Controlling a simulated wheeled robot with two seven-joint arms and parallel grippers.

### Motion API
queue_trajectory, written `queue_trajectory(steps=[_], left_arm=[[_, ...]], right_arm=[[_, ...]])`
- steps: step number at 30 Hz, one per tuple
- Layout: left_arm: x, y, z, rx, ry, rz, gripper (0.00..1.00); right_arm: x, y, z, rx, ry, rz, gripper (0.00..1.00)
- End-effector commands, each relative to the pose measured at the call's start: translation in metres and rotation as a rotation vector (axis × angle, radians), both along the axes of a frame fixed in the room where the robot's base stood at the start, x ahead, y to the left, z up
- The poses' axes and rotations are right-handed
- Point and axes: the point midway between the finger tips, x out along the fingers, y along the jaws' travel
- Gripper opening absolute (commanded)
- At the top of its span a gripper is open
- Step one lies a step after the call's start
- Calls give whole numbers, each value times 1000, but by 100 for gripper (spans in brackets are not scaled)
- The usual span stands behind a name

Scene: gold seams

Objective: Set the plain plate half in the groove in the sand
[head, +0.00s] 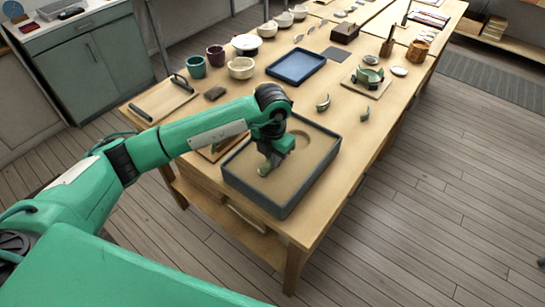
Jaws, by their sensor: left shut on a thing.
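A grey-rimmed tray of sand (318,181) stands at the near end of the wooden table. A rounded hollow (298,142) shows in the sand, partly covered by my left arm. My left gripper (265,168) points down over the sand, on the near left side of the hollow. It is shut on a small pale piece, which I take to be the plain plate half; the fingers hide most of it. I cannot tell whether the piece touches the sand. My right gripper is out of view.
A blue tray (296,67) lies behind the sand tray. Cups and bowls (241,68) stand at the back left.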

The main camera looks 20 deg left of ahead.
Motion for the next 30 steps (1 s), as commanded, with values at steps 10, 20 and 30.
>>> queue_trajectory(steps=[10,20,30], left_arm=[[0,0,-1,0,-1,0,0],[0,0,-1,0,0,0,33],[0,0,-2,0,0,0,55]], right_arm=[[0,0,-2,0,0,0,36],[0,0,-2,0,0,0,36],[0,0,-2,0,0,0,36]])
